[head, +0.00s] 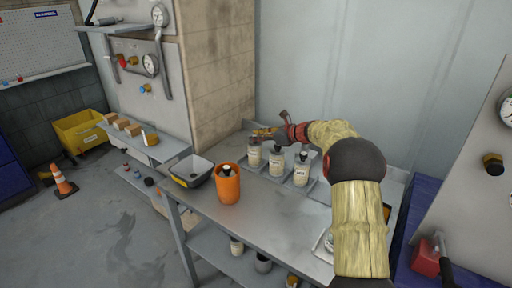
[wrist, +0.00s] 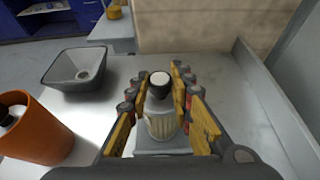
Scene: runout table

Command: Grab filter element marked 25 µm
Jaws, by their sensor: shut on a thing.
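Three pale filter elements with dark tops stand in a row at the back of the metal table in the head view: a left one (head: 254,156), a middle one (head: 276,162) and a right one (head: 301,173). Their labels are too small to read. My gripper (head: 262,135) is at the left one. In the wrist view my gripper (wrist: 160,98) has its yellow fingers on both sides of that filter element (wrist: 161,124), shut on it. It stands upright on a grey base, its dark cap with a white top between the fingers. I cannot tell whether it is lifted.
An orange container (head: 228,188) with a dark-topped item inside stands left of the row. A dark tray (head: 191,171) sits at the table's left end. The metal table (head: 255,208) is bare in front of the row. A grey wall stands close behind.

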